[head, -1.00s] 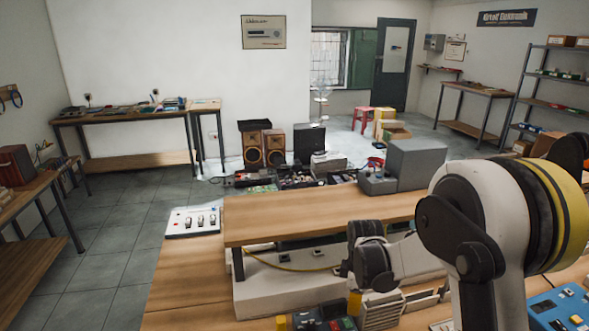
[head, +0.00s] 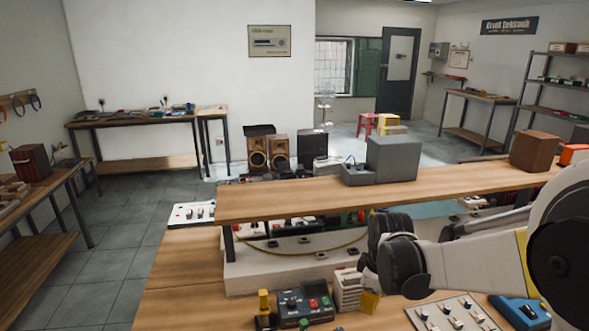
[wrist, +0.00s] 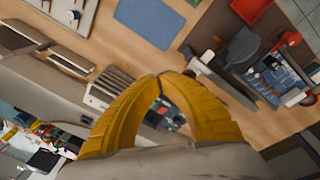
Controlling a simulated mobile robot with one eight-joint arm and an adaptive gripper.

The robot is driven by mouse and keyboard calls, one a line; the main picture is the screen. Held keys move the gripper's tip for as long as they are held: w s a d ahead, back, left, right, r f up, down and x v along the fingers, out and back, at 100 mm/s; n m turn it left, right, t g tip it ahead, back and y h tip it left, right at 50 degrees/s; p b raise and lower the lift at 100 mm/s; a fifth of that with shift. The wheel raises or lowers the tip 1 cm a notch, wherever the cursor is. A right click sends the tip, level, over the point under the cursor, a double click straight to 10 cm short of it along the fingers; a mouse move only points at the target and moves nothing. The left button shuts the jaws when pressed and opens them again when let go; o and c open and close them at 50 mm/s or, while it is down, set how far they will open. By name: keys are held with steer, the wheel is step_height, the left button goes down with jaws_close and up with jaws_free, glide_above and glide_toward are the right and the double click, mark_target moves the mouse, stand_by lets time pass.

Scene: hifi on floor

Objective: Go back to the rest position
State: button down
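My gripper (head: 370,301) hangs low over the wooden workbench (head: 185,285) in the head view, below the front of the raised shelf. In the wrist view its two yellow fingers (wrist: 160,77) curve together and their tips meet, with nothing seen held between them. My arm reaches in from the right edge of the head view.
The raised shelf (head: 290,203) carries a grey box (head: 393,158) and a brown box (head: 534,151). Near my gripper are a dark control box (head: 304,304), a switch panel (head: 455,318) and a blue device (head: 520,312). Open floor (head: 120,225) lies left.

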steer(key=s+r+m+t+b, duration=0.2)
steer(key=s+m, duration=0.3)
steer(key=s, duration=0.4)
steer(key=s+r+m+t+b, duration=0.2)
steer(key=s+m, duration=0.4)
steer(key=s, duration=0.3)
steer(key=shift+d+r+t+b, duration=0.3)
steer(key=shift+r+t, duration=0.4)
steer(key=shift+r, duration=0.6)
steer(key=shift+s, duration=0.1)
